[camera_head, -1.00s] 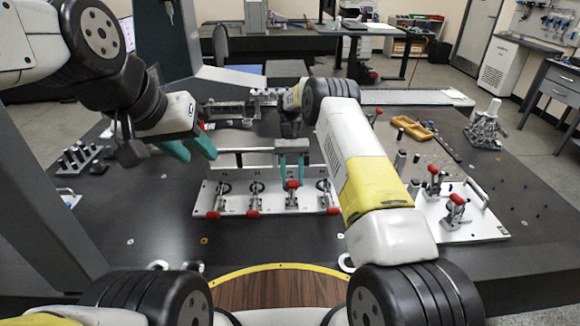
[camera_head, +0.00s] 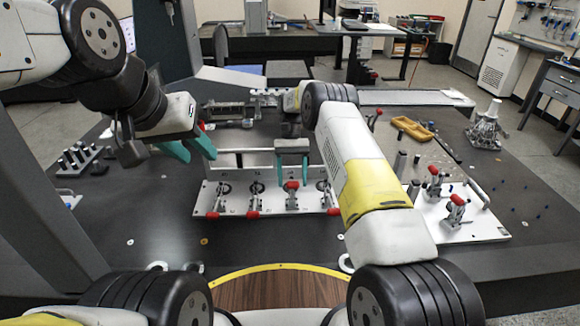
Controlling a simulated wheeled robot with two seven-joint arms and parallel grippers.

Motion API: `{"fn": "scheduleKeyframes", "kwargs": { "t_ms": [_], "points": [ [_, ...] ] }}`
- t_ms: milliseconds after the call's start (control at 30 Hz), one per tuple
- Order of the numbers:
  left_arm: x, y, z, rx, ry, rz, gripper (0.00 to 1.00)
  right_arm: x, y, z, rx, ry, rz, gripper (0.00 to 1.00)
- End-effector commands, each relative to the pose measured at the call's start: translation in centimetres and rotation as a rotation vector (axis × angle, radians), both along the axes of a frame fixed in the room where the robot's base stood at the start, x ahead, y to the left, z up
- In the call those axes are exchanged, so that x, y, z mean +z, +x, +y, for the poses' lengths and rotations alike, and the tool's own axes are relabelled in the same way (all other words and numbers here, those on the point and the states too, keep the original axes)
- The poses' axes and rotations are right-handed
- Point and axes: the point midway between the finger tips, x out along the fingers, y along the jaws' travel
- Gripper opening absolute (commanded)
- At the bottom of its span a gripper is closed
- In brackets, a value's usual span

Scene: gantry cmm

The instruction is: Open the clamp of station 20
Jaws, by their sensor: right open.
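A white fixture plate (camera_head: 240,206) stands in the middle of the dark table with a row of several toggle clamps with red handle tips. Labels on the plate are too small to read, so I cannot tell which clamp is station 20. The third clamp from the left (camera_head: 291,194) has its red tip just below my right gripper (camera_head: 291,180). My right gripper is open, its teal fingers apart, pointing down above or behind that clamp; contact cannot be told. My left gripper (camera_head: 190,150) is left of and above the plate, teal fingers apart and empty.
A second white plate (camera_head: 470,228) with red-tipped clamps (camera_head: 455,210) lies at the right. A rack of dark pins (camera_head: 78,160) stands at the left. The table front left is mostly clear.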

Motion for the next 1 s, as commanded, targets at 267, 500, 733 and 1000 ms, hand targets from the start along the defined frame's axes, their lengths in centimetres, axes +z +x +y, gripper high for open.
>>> {"fn": "scheduleKeyframes", "kwargs": {
  "t_ms": [267, 500, 733, 1000],
  "points": [
    [0.0, 0.0, 0.0, 0.0, 0.0, 0.0, 0.36, 3.0, 0.1, 0.0, 0.001, 0.001, -0.004, 0.6],
    [0.0, 0.0, 0.0, 0.0, 0.0, 0.0, 0.36, 3.9, -2.6, 0.2, 0.001, 0.0, 0.001, 0.6],
    [0.0, 0.0, 0.0, 0.0, 0.0, 0.0, 0.36, 4.2, -6.3, 0.5, 0.0, 0.0, 0.001, 0.6],
    [0.0, 0.0, 0.0, 0.0, 0.0, 0.0, 0.36, 4.7, -11.3, 0.8, 0.002, 0.001, 0.002, 0.6]
  ]
}}
